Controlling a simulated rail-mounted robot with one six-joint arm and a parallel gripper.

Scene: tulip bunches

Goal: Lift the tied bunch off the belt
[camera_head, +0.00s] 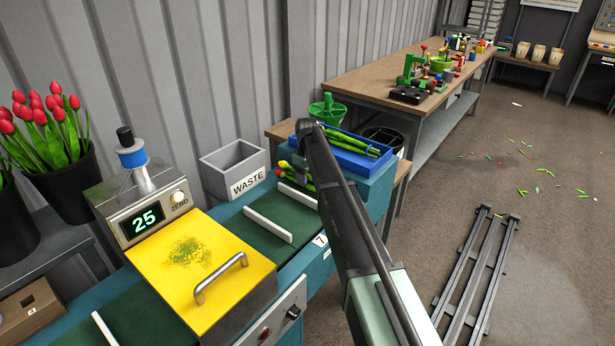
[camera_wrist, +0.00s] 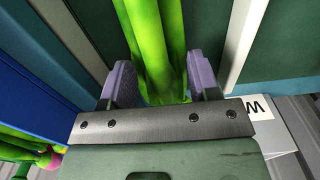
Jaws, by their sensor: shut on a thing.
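The tied bunch of tulips (camera_head: 288,172) shows at the far part of the green belt (camera_head: 262,243), beside my arm. Its red and yellow heads point left, and part of it is hidden behind the arm. In the wrist view the bunch's green stems (camera_wrist: 156,45) run between the two purple fingers of my gripper (camera_wrist: 163,85). The gripper is shut on the stems. The dark green belt (camera_wrist: 285,40) lies behind them, between pale cleats. I cannot tell whether the bunch touches the belt. The tie is not visible.
A blue tray (camera_head: 376,166) of green bunches stands just beyond the gripper. A grey WASTE bin (camera_head: 230,170) is at its left. A yellow-topped machine (camera_head: 200,262) reading 25 spans the belt nearer me. A workbench (camera_head: 365,82) stands behind; rails lie on the floor at right.

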